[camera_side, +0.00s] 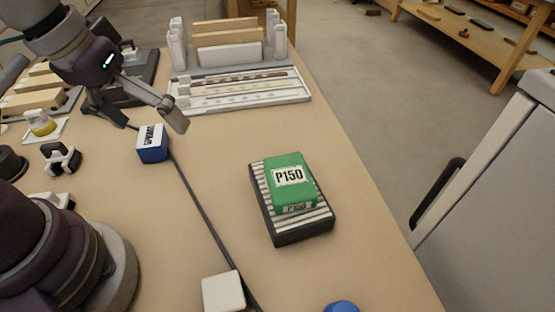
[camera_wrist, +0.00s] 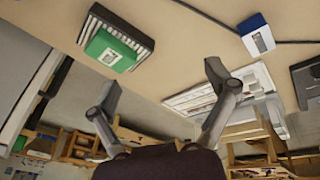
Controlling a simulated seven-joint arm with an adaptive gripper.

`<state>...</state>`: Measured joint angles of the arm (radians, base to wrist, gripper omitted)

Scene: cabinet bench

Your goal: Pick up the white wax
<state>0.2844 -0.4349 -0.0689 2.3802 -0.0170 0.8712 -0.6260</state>
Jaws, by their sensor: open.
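A small blue block with a white top and dark lettering (camera_side: 152,143) sits on the bench; I cannot read its lettering surely. It also shows at the upper right of the wrist view (camera_wrist: 256,35). A plain white block (camera_side: 223,292) lies at the front edge of the side view. I cannot tell which of the two is the white wax. My gripper (camera_side: 148,118) is open and empty, raised above the bench near the blue and white block. Its two spread fingers show in the wrist view (camera_wrist: 156,90), with nothing between them.
A green P150 block (camera_side: 288,180) rests on a dark ribbed holder (camera_side: 303,232). A dark cable (camera_side: 203,212) runs along the bench past the blue and white block. A white rack (camera_side: 250,92) stands at the back. A blue round thing (camera_side: 341,307) shows at the front edge.

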